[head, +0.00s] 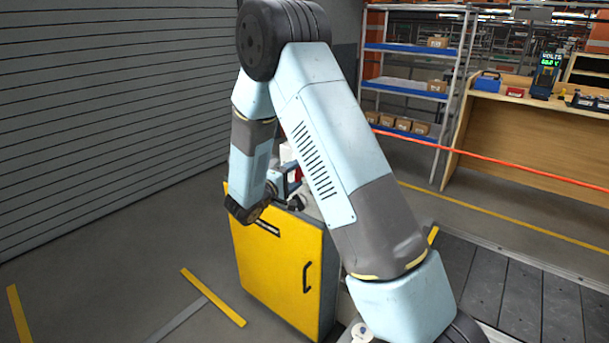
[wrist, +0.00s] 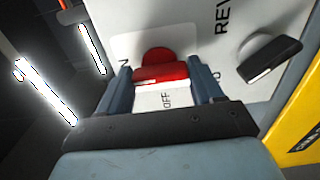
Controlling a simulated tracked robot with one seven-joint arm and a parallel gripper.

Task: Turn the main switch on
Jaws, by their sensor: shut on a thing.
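The main switch is a red rotary handle (wrist: 160,72) on a pale panel (wrist: 190,40) in the wrist view. My gripper (wrist: 162,85) has a finger at each end of the handle and is shut on it. An OFF mark shows between the fingers, and part of another mark ending in N shows left of the handle. I cannot tell exactly which mark the handle points at. In the head view my gripper (head: 290,185) is at the panel above the yellow cabinet (head: 280,265), largely hidden by my arm; only a bit of red shows there.
A black selector knob (wrist: 270,58) with a REV label sits right of the switch in the wrist view. The dark slat conveyor (head: 530,295) lies at the right in the head view. A workbench (head: 520,135) and shelves (head: 410,85) stand behind. Floor at the left is open.

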